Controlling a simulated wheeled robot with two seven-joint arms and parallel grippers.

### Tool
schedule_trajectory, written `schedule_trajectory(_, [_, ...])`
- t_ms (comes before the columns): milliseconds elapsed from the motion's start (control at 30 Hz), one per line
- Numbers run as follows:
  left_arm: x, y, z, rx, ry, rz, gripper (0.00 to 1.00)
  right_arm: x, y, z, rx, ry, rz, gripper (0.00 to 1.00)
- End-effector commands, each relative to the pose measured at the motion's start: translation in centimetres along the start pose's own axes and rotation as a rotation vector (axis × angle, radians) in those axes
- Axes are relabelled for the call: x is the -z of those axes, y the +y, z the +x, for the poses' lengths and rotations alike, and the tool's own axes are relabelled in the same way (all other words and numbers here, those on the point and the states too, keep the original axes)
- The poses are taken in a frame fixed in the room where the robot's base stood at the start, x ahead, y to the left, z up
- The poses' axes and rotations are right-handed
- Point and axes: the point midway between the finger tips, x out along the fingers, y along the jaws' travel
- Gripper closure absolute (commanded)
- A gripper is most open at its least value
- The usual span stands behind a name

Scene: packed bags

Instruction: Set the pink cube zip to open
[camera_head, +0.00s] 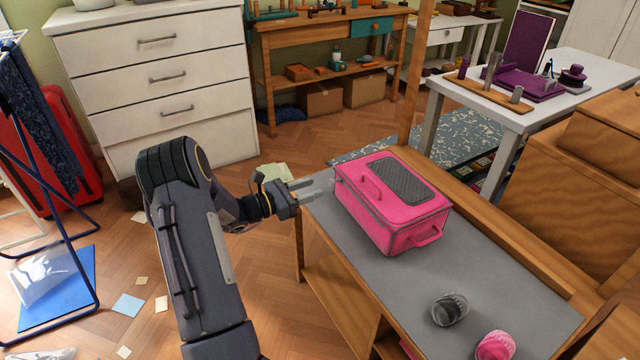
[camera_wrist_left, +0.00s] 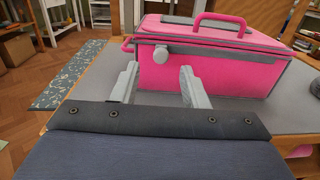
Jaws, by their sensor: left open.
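The pink cube bag (camera_head: 392,203) lies on the grey tabletop, with a dark mesh panel and a handle on its top. Its lid looks closed, and a grey zip band runs around the side below the top. In the left wrist view the pink bag (camera_wrist_left: 225,75) stands just ahead, with a grey zip tab (camera_wrist_left: 175,54) on its near side. My left gripper (camera_head: 310,188) is open and empty beside the bag's left end, apart from it. Its two fingers (camera_wrist_left: 158,88) show in the left wrist view, pointing at the bag. My right gripper is not in view.
A dark rolled item (camera_head: 449,309) and a pink rolled item (camera_head: 495,345) lie at the front of the grey tabletop (camera_head: 440,270). A wooden post (camera_head: 413,80) rises behind the bag. A wooden ledge (camera_head: 500,235) borders the table's right side. The middle of the tabletop is clear.

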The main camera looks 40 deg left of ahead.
Motion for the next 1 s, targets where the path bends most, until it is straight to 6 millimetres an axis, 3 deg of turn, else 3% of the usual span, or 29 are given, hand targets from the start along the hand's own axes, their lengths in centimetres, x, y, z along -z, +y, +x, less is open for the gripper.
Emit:
schedule_trajectory(100, [-0.1, 0.1, -1.9, -0.002, 0.001, 0.001, 0.60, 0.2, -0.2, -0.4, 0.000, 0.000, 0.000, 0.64])
schedule_trajectory(300, [0.0, 0.0, -3.2, 0.000, 0.001, 0.001, 0.60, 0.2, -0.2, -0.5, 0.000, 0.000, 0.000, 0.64])
schedule_trajectory(867, [-0.1, -0.1, -3.1, 0.005, 0.002, 0.005, 0.60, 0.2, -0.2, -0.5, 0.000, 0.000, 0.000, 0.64])
schedule_trajectory(1000, [-2.3, -2.7, -1.8, 0.092, 0.030, 0.079, 0.60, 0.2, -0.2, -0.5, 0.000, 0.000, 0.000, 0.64])
